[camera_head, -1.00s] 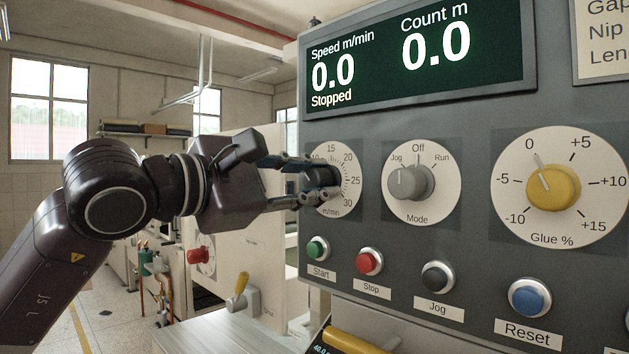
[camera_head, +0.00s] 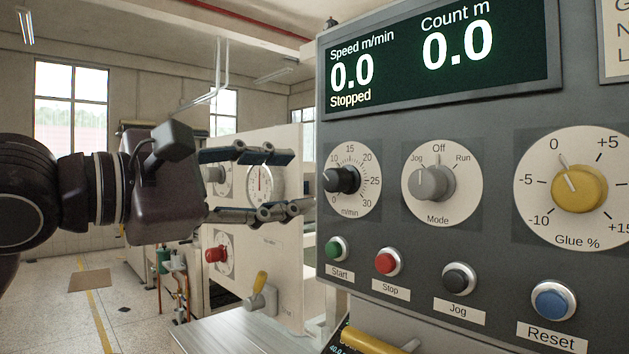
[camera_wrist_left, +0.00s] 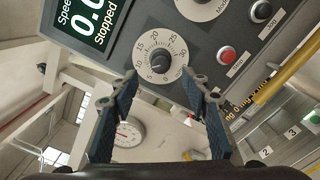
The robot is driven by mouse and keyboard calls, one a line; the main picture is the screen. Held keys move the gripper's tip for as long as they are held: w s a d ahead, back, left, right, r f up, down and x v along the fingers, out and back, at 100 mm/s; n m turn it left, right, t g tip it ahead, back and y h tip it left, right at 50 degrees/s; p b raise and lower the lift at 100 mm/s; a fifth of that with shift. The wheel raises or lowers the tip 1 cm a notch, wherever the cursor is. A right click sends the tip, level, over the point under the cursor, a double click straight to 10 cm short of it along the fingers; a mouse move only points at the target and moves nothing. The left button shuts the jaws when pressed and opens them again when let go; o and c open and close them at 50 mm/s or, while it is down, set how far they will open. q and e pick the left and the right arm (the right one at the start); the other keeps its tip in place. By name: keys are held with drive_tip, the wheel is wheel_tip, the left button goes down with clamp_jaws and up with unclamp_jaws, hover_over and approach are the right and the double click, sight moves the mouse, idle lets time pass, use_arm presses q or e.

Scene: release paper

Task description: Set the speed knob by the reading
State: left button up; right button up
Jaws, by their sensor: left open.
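The black speed knob (camera_head: 342,180) sits on a round white m/min dial (camera_head: 358,205) at the left of the grey panel. The wrist view shows the knob (camera_wrist_left: 161,61) ahead, between the fingertips in the picture. My left gripper (camera_head: 303,181) is open and empty, left of the knob and apart from it. Its two fingers point at the panel. The knob's mark is too small to read surely; it seems to lie on the low-number side. The display (camera_head: 440,62) reads Speed 0.0 m/min, Count 0.0 m and Stopped. My right gripper is out of view.
Right of the speed dial are the grey Mode knob (camera_head: 436,183) and yellow Glue knob (camera_head: 579,188). Below are Start (camera_head: 337,248), Stop (camera_head: 389,261), Jog (camera_head: 459,278) and Reset (camera_head: 553,299) buttons. A pale cabinet with a gauge (camera_head: 262,186) stands behind my gripper.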

use_arm(q)
drive_tip(key=shift+v, duration=1.45)
drive_tip(key=shift+d, duration=0.1)
